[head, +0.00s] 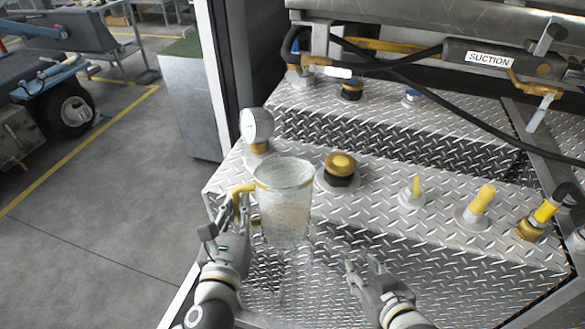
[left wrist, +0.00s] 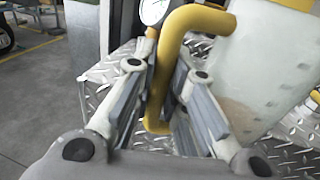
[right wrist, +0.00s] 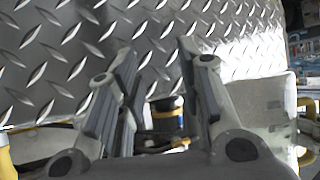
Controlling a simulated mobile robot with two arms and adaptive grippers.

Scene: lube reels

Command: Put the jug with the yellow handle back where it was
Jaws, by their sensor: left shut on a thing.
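The clear jug (head: 285,210) has a yellow handle (head: 243,189) on its left side and looks upright. Its lower part shows against the front face of the diamond-plate deck, and I cannot tell whether its base touches anything. My left gripper (head: 236,208) is shut on the handle. In the left wrist view the yellow handle (left wrist: 167,75) passes between the fingers (left wrist: 160,120), with the jug's cloudy wall (left wrist: 260,70) to the right. My right gripper (head: 362,266) is empty, in front of the deck, right of the jug. Its fingers stand apart in the right wrist view (right wrist: 157,85).
The diamond-plate deck (head: 385,205) carries a pressure gauge (head: 257,124), a black-and-brass cap (head: 341,168) and several yellow-topped fittings (head: 480,200). A hose and a SUCTION-labelled pipe (head: 490,58) run above. Open grey floor (head: 110,210) lies to the left.

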